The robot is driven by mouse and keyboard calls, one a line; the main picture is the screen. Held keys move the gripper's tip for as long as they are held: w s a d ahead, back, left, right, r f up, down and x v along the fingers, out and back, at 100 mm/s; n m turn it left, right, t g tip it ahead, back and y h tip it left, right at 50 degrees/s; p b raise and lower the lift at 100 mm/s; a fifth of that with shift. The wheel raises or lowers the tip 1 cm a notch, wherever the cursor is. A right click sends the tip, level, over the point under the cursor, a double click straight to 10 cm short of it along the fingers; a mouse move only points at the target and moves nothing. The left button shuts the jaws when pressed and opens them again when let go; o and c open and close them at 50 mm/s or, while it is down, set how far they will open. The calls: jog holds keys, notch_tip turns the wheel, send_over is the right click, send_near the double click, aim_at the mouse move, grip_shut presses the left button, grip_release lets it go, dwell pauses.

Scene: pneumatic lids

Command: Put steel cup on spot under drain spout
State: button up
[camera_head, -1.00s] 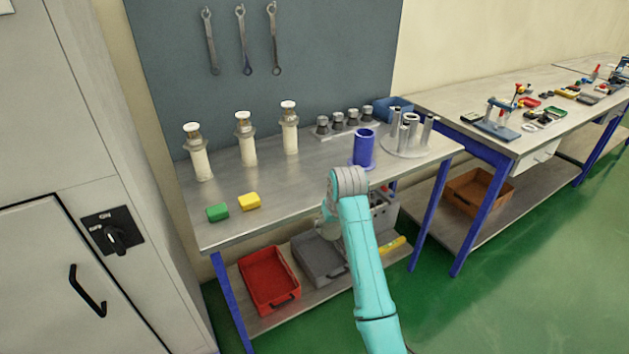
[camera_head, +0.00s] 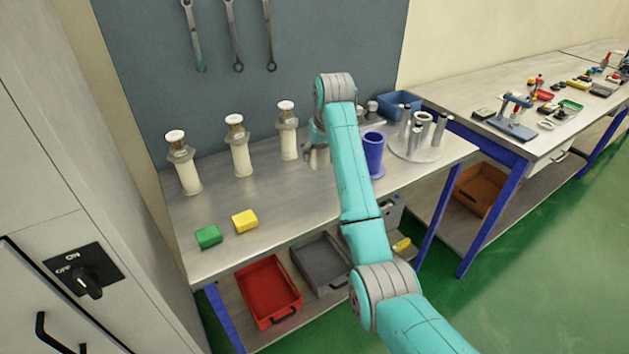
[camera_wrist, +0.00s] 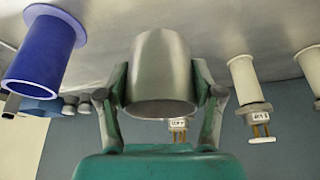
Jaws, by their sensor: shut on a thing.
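My gripper (camera_wrist: 160,90) is shut on the steel cup (camera_wrist: 160,65), with one finger on each side of it, in the wrist view. The wrist picture appears upside down, with the bench surface at the top. In the head view my gripper (camera_head: 314,148) is over the bench, right of the rightmost white cylinder unit (camera_head: 287,135); only part of the cup (camera_head: 319,159) shows beside my arm. Two more white cylinder units (camera_head: 240,150) (camera_head: 184,168) stand to the left. I cannot make out a drain spout or a marked spot under one.
A blue flanged cylinder (camera_head: 373,152) stands close to the right of my arm. A green block (camera_head: 208,236) and yellow block (camera_head: 245,221) lie at the front left. The bench between is clear.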

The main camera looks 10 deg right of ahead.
jog(key=shift+w+f, duration=0.15)
jog(key=shift+f, duration=0.1)
notch_tip(320, 180, down, 10)
jog(key=shift+r, duration=0.25)
jog(key=shift+f, duration=0.1)
jog(key=o, duration=1.2)
jog(key=shift+c, duration=0.2)
